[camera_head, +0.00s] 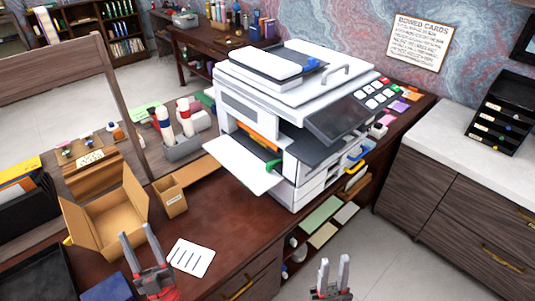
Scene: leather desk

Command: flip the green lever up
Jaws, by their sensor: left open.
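The green lever (274,165) is a small curved handle inside the open side of the white printer (266,110), just above the lowered white side panel (243,163). It looks low in the opening; its exact angle is too small to tell. My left gripper (139,239) is open and empty above the front of the desk, left of and nearer than the printer, well apart from the lever. My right gripper (334,273) is at the bottom of the view, in front of the desk, apart from the printer, with two upright fingers and a narrow gap between them.
An open cardboard box (105,222) and a small brown holder (171,197) stand left of the printer. A white lined card (191,257) lies on the desk (224,215). A grey caddy with bottles (186,147) stands behind. Bare desk lies before the side panel.

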